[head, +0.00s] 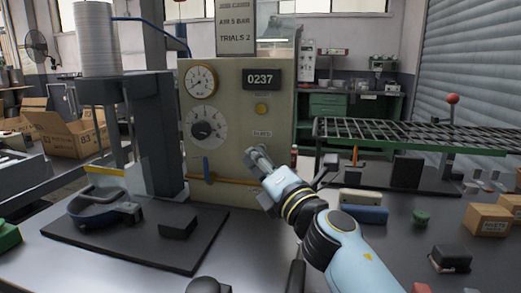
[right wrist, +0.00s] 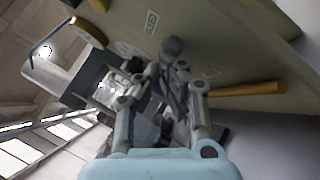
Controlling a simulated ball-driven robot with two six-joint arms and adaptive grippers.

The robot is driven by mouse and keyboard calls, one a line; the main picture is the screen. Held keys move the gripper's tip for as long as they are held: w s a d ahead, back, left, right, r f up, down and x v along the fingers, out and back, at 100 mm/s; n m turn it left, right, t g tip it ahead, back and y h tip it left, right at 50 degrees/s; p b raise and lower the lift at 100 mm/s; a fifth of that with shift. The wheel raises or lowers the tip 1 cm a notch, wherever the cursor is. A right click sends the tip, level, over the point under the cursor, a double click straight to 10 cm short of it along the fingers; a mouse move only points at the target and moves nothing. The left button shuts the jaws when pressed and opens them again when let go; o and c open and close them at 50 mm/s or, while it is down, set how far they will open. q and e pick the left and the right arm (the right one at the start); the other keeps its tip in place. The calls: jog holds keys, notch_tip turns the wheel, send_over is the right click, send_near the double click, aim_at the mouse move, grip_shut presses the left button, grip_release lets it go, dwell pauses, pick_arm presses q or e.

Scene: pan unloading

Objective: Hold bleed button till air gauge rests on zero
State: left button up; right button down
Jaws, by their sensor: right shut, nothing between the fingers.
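The beige test cabinet (head: 240,85) faces me in the head view. Its yellow-rimmed round gauge (head: 200,81) is at upper left; the needle reading is too small to tell. A yellow round button (head: 261,109) sits below the 0237 display (head: 261,79). A small label (head: 262,133) is under that button, and shows in the right wrist view too (right wrist: 151,21). My right gripper (head: 258,156) is shut and empty, its tips just below the label, at or very near the panel. A dark round knob (right wrist: 172,45) shows at the fingertips; contact is unclear. My left gripper is out of view.
A larger dial (head: 205,127) and a blue lever (head: 206,168) on a yellow pipe (head: 235,180) are left of my right gripper. A black press with a blue pan (head: 92,213) stands at left. Boxes and small blocks lie on the bench at right.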

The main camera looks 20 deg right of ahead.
jog(key=shift+s+a, duration=0.35)
jog(key=shift+s, duration=0.2)
jog(key=shift+s, duration=0.1)
